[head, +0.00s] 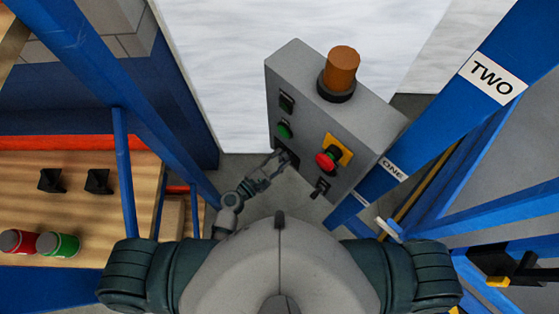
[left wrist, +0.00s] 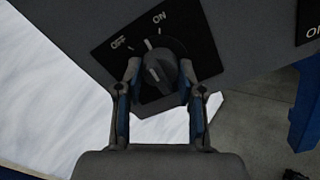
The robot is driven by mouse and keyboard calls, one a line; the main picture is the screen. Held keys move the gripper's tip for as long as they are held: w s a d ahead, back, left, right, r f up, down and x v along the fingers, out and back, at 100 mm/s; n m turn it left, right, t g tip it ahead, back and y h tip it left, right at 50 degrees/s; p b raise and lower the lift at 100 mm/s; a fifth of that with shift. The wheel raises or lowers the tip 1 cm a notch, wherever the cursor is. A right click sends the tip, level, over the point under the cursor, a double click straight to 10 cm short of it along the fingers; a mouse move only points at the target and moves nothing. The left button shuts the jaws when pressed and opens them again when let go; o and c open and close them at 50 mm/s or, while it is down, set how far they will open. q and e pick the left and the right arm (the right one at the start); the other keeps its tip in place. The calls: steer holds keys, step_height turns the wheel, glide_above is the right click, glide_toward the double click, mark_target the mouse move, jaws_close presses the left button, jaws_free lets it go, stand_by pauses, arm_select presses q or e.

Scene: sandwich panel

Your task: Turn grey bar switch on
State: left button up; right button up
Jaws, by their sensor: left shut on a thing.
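The grey bar switch (left wrist: 158,70) sits on a black plate marked OFF and ON, in the left wrist view. Its bar points up and slightly left, and a small pale mark lies by its top end, between the two words. My left gripper (left wrist: 159,78) has one finger on each side of the switch and is shut on it. In the head view my left gripper (head: 284,158) reaches the lower left of the grey control box (head: 310,88), and it hides most of the switch there. My right gripper is not in view.
The box also carries an orange beacon (head: 343,68), a red button (head: 327,160) on yellow, a green button (head: 284,130) and a small lever switch (head: 320,188). Blue posts (head: 455,105) stand close on the right. A wooden shelf (head: 100,205) with cans is at left.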

arm_select(q)
steer(key=m+b, duration=0.1)
steer(key=m, duration=0.2)
steer(key=shift+b, duration=0.4)
steer(key=shift+m+b, duration=0.45)
steer(key=shift+m, duration=0.65)
steer(key=o, duration=1.1)
steer(key=shift+o, duration=0.2)
steer(key=shift+d, duration=0.1)
